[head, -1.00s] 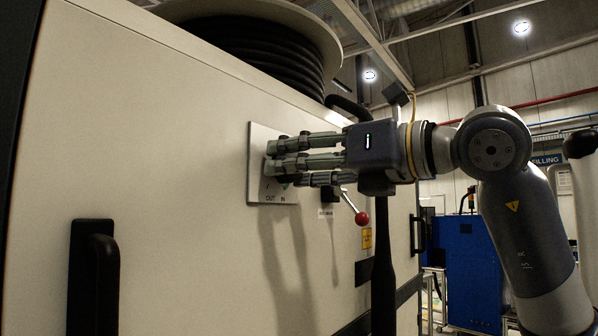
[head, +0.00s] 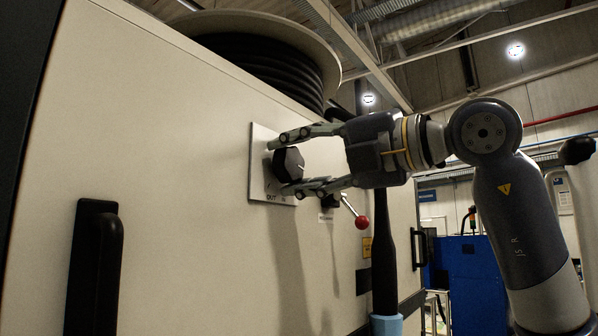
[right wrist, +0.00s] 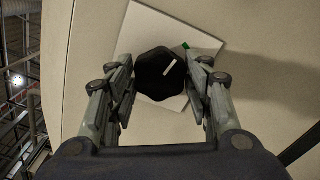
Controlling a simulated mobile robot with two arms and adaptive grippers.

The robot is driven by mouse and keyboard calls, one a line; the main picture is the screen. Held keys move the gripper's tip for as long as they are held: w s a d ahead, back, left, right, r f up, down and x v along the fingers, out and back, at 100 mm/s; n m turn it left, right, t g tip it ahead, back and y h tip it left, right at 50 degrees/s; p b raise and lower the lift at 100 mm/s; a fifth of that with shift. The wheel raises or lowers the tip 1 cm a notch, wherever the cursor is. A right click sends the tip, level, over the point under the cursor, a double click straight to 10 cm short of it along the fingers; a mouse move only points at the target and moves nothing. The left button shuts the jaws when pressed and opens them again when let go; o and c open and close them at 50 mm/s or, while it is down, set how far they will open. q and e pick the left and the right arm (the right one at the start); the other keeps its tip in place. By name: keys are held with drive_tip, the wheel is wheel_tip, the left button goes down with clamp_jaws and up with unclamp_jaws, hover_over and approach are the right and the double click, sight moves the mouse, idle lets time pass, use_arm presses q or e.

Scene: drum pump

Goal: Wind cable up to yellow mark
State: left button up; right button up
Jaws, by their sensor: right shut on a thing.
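A black knob (head: 289,164) with a white pointer line sits on a pale switch plate (head: 261,188) marked OUT and IN on the cabinet. My right gripper (head: 294,162) has its fingers around the knob, shut on it. In the right wrist view the knob (right wrist: 160,73) lies between the two finger pairs, with a small green mark near its upper right. Black cable (head: 262,62) is wound on a pale reel (head: 325,48) on top. A black cable length (head: 384,255) hangs in front, ending in a light blue part (head: 386,325). No yellow mark shows on it. My left gripper is out of view.
A lever with a red ball (head: 362,222) sticks out just below my right gripper. Black handles stand on the cabinet at left (head: 95,265) and right (head: 417,248). A blue cabinet (head: 455,280) stands farther back.

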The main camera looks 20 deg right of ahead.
drive_tip(key=shift+a+f+m+b, duration=0.15)
drive_tip(key=shift+m+b, duration=0.7)
drive_tip(key=shift+m, duration=1.35)
drive_tip(key=o, duration=1)
drive_tip(key=shift+o, duration=0.2)
drive_tip(key=v, duration=1.2)
